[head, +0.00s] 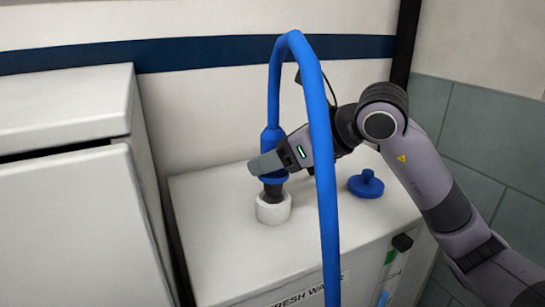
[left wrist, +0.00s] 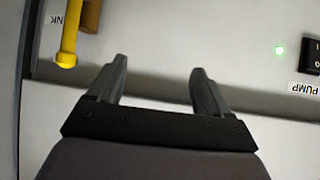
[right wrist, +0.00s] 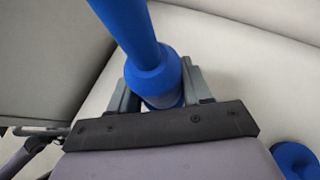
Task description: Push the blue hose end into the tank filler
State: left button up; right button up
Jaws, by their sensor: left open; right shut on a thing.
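The blue hose (head: 318,140) arches up and over, then runs down in front of the white tank. Its blue end (head: 272,140) points down, with a dark tip below it. My right gripper (head: 266,165) is shut on the hose end, which also shows between its fingers in the right wrist view (right wrist: 155,80). The white tank filler (head: 273,208) is a short collar on the tank top (head: 220,220). The dark tip is at the collar's mouth; how deep it sits is hidden. My left gripper (left wrist: 155,85) is open and empty in the left wrist view.
A blue cap (head: 366,184) lies on the tank top right of the filler. A white cabinet (head: 70,200) stands at left.

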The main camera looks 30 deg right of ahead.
aim_at(273, 179)
jog(key=shift+f+b, duration=0.4)
jog(key=shift+b, duration=0.05)
dwell(0.8)
jog(key=shift+f+b, duration=0.55)
jog(key=shift+b, duration=0.05)
jog(key=shift+f, duration=0.1)
jog(key=shift+f+b, duration=0.3)
jog(key=shift+b, duration=0.15)
jog(key=shift+f+b, duration=0.7)
dwell(0.7)
jog(key=o, duration=1.3)
